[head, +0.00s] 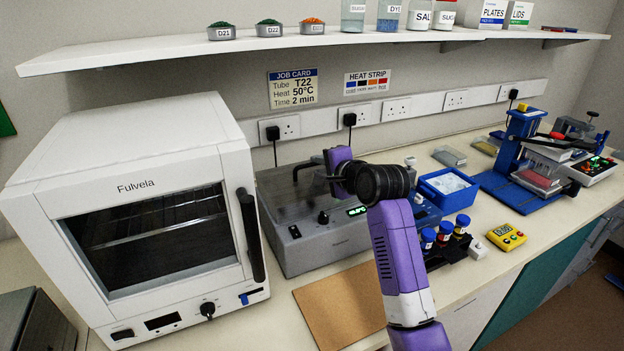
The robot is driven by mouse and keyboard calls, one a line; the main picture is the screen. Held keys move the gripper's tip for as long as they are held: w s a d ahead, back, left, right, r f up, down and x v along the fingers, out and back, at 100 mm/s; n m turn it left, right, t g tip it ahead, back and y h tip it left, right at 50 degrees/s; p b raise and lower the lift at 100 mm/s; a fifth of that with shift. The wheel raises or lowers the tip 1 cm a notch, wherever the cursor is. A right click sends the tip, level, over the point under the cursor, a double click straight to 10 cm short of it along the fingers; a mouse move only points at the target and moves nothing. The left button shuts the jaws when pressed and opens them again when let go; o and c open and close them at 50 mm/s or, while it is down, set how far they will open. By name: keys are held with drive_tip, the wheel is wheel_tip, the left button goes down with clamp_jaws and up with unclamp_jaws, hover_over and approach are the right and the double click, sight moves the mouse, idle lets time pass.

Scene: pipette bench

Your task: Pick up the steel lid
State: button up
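A grey bench unit (300,252) with a knob and a green display stands right of the white oven. Its flat grey top (283,196), with a dark bar-like handle on it, looks like the steel lid. It appears to lie closed and level. My purple arm reaches over the unit from the front right. My gripper (328,175) is at its far end, over the right part of the top, close to the dark handle. My own wrist hides much of the gripper. I cannot tell its finger opening or whether it touches the handle.
The white oven (130,130) stands close on the left. A blue bin (447,196), blue-capped tubes (444,233) and a yellow timer (506,237) are on the right. A brown board (340,305) lies bare in front. A shelf (150,52) overhangs the back.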

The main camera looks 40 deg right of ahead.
sight(314, 165)
drive_tip(key=shift+x, duration=1.8)
drive_tip(key=shift+a, duration=0.1)
drive_tip(key=shift+c, duration=0.4)
clamp_jaws()
